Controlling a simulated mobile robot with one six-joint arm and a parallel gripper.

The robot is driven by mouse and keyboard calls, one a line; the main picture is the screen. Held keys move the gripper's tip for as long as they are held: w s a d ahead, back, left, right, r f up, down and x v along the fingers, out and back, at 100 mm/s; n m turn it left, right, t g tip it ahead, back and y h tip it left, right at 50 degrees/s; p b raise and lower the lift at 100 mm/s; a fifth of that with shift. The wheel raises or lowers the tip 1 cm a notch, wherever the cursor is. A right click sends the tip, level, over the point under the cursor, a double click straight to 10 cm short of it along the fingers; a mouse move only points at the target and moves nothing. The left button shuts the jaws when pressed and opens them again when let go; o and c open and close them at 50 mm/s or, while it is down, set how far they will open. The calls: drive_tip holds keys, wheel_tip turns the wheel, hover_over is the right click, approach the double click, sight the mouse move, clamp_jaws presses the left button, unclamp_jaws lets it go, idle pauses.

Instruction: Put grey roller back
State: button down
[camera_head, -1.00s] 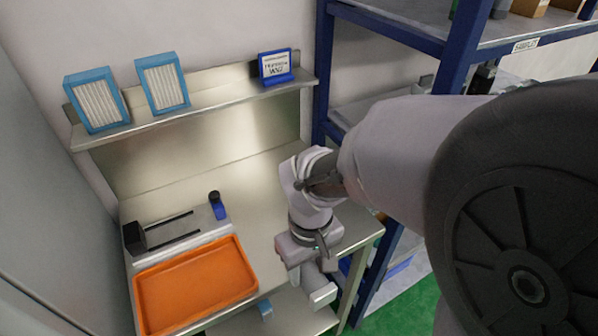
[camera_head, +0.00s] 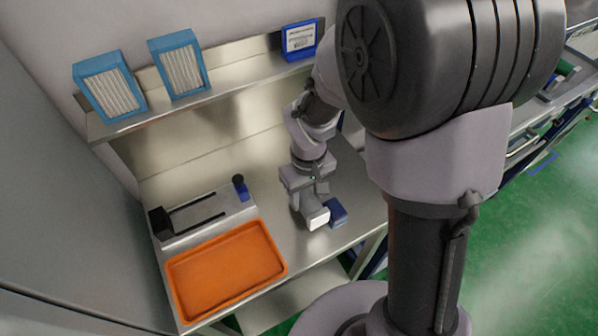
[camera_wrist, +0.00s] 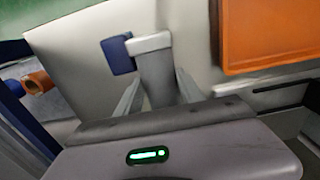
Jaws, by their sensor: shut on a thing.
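My gripper (camera_head: 312,203) is over the right part of the steel bench (camera_head: 275,185), right of the orange tray. It is shut on a grey piece (camera_wrist: 156,78) with a pale end (camera_wrist: 148,42), which looks like the grey roller. The pale end shows below my gripper in the head view (camera_head: 317,217). A blue block (camera_head: 337,213) is beside that end; it also shows in the wrist view (camera_wrist: 118,55). I cannot tell whether the block touches the held piece or lies on the bench.
The orange tray (camera_head: 172,285) is at the bench's front left. Behind it a metal fixture (camera_head: 205,230) has two dark rods and a blue piece with a black knob (camera_head: 240,188). A wall shelf (camera_head: 150,122) holds two blue-framed filters and a blue sign. The bench middle is clear.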

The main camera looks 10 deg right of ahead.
sight(303, 199)
drive_tip(key=shift+w+a, duration=0.15)
drive_tip(key=shift+w, duration=0.55)
wheel_tip(303, 199, down, 4)
drive_tip(key=shift+w+r+b, duration=0.1)
drive_tip(key=shift+w+b, duration=0.05)
drive_tip(key=shift+b, duration=0.8)
drive_tip(key=shift+r, duration=0.15)
drive_tip(key=c, duration=0.7)
unclamp_jaws()
drive_tip(key=shift+f, duration=0.2)
